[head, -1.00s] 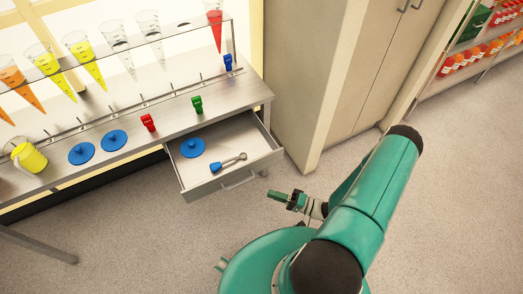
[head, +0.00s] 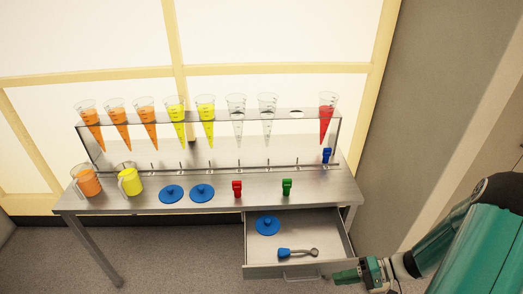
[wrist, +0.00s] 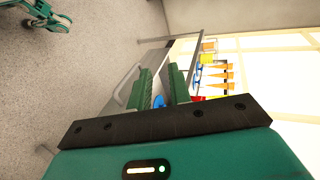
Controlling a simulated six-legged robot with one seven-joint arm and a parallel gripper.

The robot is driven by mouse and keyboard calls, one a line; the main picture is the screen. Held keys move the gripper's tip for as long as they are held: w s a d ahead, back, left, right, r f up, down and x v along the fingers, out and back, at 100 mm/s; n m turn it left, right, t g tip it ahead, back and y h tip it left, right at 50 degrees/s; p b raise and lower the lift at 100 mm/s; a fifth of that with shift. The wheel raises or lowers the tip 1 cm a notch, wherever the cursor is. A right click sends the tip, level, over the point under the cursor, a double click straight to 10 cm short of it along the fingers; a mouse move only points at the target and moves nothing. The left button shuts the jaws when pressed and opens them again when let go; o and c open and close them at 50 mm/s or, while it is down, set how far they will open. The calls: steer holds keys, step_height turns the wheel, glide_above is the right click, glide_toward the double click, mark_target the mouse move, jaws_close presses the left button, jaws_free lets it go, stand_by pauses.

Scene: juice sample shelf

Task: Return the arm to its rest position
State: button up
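My green gripper (head: 340,276) is at the lower right of the head view, in front of the right end of the open drawer. It holds nothing. In the wrist view its two green ribbed fingers (wrist: 161,82) stand apart, with a gap between them. My arm enters from the right edge of the head view, bent at a dark joint. Its far end is out of frame.
The steel table (head: 345,190) has its drawer (head: 335,238) pulled out, holding a blue lid (head: 267,226) and a blue-handled scoop (head: 297,253). A rack (head: 220,118) holds several cones. Grey wall (head: 425,110) stands right.

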steer(key=s+a+r+t+h, duration=0.1)
steer(key=r+h, duration=0.3)
steer(key=r, duration=0.6)
steer(key=s+a+r+t+h, duration=0.2)
steer(key=s+a+r+h, duration=0.2)
steer(key=r, duration=0.7)
steer(key=s+a+r+t+h, duration=0.2)
steer(key=r+h, duration=0.3)
steer(key=r, duration=0.6)
steer(key=shift+s+a+r+n+h, duration=0.15)
steer(key=shift+s+a+n+h, duration=0.15)
steer(key=shift+s+a, duration=0.3)
